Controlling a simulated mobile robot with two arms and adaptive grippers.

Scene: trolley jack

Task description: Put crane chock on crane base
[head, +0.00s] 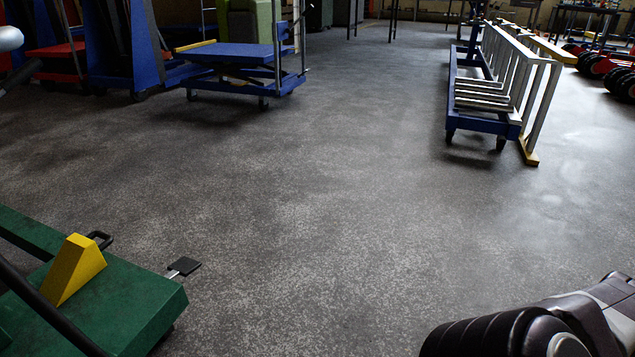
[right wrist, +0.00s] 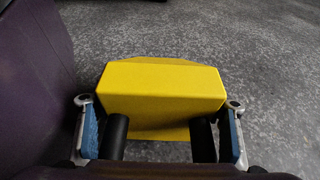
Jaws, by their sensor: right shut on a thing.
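A yellow chock (right wrist: 162,88) fills the middle of the right wrist view, between the fingers of my right gripper (right wrist: 162,135), which is shut on it. Two black bars show below it between the fingers. The floor lies behind it. In the head view the green crane base (head: 140,305) is at the lower left, partly cut off by the frame. Another yellow wedge-shaped chock (head: 73,270) sits on top of the base. My right arm (head: 540,330) enters at the lower right of the head view, with its gripper out of frame. My left gripper is not in view.
A black pedal (head: 184,266) sticks out from the base's far right corner, and a black bar (head: 45,315) crosses in front of it. A blue cart (head: 235,57) and a rack trolley (head: 490,100) stand farther back. The middle floor is clear.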

